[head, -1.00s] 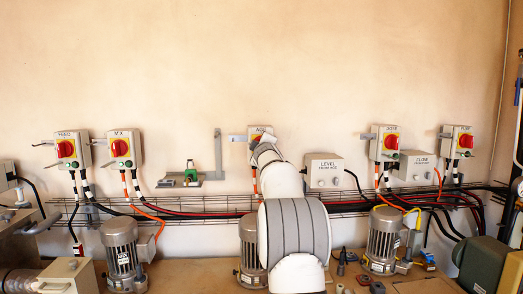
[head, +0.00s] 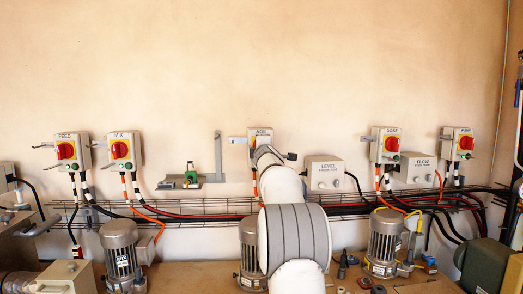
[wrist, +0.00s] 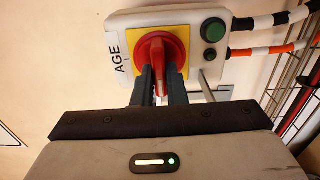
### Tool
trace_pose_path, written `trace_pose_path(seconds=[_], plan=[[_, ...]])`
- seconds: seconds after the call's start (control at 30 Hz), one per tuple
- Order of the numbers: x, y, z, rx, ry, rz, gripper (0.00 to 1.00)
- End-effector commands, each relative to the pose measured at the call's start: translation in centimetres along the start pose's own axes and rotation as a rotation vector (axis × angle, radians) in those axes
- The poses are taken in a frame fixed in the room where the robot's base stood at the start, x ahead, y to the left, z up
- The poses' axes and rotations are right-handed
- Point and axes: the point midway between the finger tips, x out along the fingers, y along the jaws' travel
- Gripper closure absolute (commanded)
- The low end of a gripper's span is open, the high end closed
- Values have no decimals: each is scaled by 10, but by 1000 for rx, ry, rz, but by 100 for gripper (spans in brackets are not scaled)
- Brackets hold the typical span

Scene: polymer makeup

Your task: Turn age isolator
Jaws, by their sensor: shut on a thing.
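The AGE isolator is a grey box (wrist: 118,22) with a yellow plate and a round red knob (wrist: 176,45), close up in the wrist view. Its AGE label reads sideways there. My gripper (wrist: 158,78) has its two dark fingers on either side of the knob's red grip bar and is shut on it. The bar lies roughly upright in this picture. In the head view the AGE box (head: 261,133) shows behind my arm, which hides most of its knob.
A green button (wrist: 214,30) and a dark round part sit beside the knob. A metal lever (wrist: 207,88) sticks out near the right finger. Striped cables (wrist: 270,20) and a wire tray (wrist: 290,85) lie to the right. MIX (head: 120,148) and LEVEL (head: 324,172) boxes flank it.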

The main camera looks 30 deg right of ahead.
Motion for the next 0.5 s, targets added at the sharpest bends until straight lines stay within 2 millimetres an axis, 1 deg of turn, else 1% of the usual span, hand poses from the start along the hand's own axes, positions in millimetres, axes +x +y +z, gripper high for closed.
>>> trace_pose_path(seconds=[0.27,0.3,0.5], plan=[[0,-1,1,-3,-1,-2,100],[0,-1,1,-2,-1,-2,85],[0,-1,1,-1,-1,-1,68]])
